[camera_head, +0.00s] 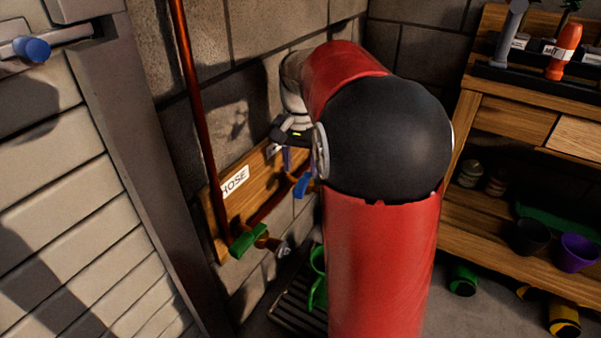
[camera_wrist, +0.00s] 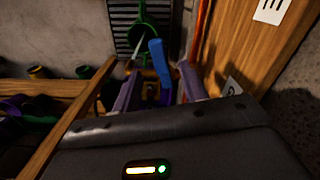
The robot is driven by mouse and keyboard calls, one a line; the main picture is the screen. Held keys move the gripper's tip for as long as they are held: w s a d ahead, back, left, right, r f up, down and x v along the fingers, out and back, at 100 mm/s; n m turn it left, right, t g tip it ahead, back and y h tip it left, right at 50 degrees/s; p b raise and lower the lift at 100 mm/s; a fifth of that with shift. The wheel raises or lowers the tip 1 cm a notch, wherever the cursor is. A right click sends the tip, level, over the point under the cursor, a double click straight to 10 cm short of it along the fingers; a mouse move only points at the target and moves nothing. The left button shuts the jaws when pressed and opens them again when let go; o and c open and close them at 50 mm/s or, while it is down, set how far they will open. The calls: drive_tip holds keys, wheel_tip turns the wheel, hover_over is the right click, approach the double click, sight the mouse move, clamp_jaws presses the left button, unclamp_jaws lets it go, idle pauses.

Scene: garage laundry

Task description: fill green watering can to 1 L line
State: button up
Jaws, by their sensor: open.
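The green watering can (camera_head: 318,278) stands low by the wall on a dark slatted grate, partly hidden behind my arm; it also shows at the top of the wrist view (camera_wrist: 145,42). A thin pale streak crosses the can there; I cannot tell if it is water. The water level and the 1 L line are not visible. A blue tap lever (camera_head: 303,185) is on the wooden wall board, and it appears between my fingers in the wrist view (camera_wrist: 160,66). My gripper (camera_wrist: 158,92) is open around or just above this lever; contact is unclear.
A green tap handle (camera_head: 248,240) sits below the HOSE label (camera_head: 234,182), beside a copper pipe (camera_head: 195,110). A wooden workbench (camera_head: 525,110) with pots and tools stands at right. A slatted door (camera_head: 50,190) is at left. The grate (camera_head: 290,308) lies below the taps.

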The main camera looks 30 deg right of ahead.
drive_tip(key=shift+r, duration=1.5)
